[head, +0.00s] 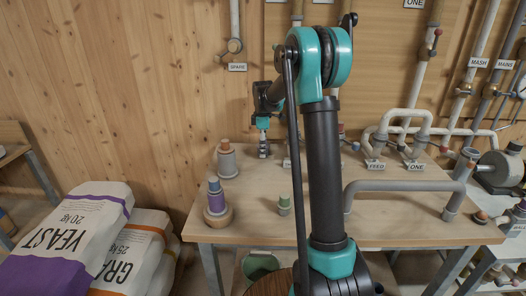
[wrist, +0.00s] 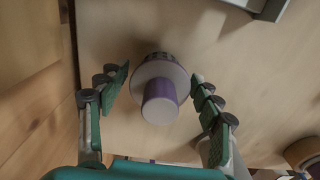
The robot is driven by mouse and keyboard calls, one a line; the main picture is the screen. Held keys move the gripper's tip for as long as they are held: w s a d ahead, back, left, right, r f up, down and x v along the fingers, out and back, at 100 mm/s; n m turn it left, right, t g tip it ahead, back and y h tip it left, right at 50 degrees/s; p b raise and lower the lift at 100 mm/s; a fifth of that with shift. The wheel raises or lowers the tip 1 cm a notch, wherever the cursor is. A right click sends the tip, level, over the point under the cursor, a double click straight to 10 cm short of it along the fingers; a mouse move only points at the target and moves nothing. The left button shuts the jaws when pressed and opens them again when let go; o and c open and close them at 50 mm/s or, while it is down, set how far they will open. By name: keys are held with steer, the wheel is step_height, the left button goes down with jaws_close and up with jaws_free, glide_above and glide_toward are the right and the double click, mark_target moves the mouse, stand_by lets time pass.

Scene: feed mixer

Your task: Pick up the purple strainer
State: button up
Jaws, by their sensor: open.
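The purple strainer (wrist: 160,100) is in the middle of the wrist view, with a purple knob, a paler round flange and a dark patterned part beyond it. My gripper (wrist: 160,77) is open, with one finger on each side of the strainer and visible gaps between the fingers and the flange. In the head view my gripper (head: 263,122) is over the back of the table, pointing down. A small dark banded piece (head: 263,151) shows just below it and appears to be the strainer. My arm hides part of the table.
On the wooden table (head: 400,228), a grey cylinder with a brown top (head: 227,162) and a purple cylinder on a brown base (head: 216,197) stand left of my gripper. A small green-topped piece (head: 284,205) stands nearer. Grey pipework (head: 405,186) lies to the right. The wooden wall (head: 130,90) is behind.

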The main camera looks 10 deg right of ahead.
steer(key=c, duration=1.2)
steer(key=shift+o, duration=0.2)
steer(key=shift+r, duration=0.1)
